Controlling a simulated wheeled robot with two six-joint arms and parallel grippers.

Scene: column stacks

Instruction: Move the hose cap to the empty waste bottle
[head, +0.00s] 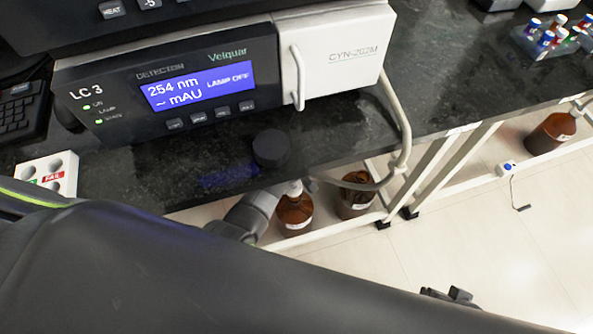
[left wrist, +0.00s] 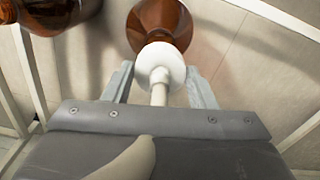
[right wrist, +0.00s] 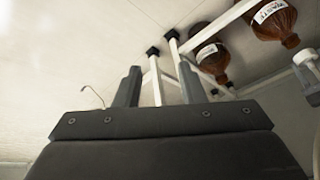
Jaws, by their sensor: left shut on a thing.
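The white hose cap (left wrist: 160,62) is between the fingers of my left gripper (left wrist: 162,85), which is shut on it. It sits at the neck of a brown bottle (left wrist: 160,22); I cannot tell whether it is seated or just above. In the head view the cap (head: 292,188) shows over the left brown bottle (head: 295,213), beside my left gripper (head: 250,212). A second brown bottle (head: 355,198) with an uncovered mouth stands to its right. Labels show in the right wrist view (right wrist: 272,15). Fill levels are unclear. My right gripper (right wrist: 158,88) is open and empty.
A pale hose (head: 402,130) hangs from the detector (head: 170,85) over the bench edge towards the bottles. A dark round knob (head: 271,148) is on the bench. Another capped brown bottle (head: 550,134) stands at far right. White frame legs (head: 440,165) stand right of the bottles.

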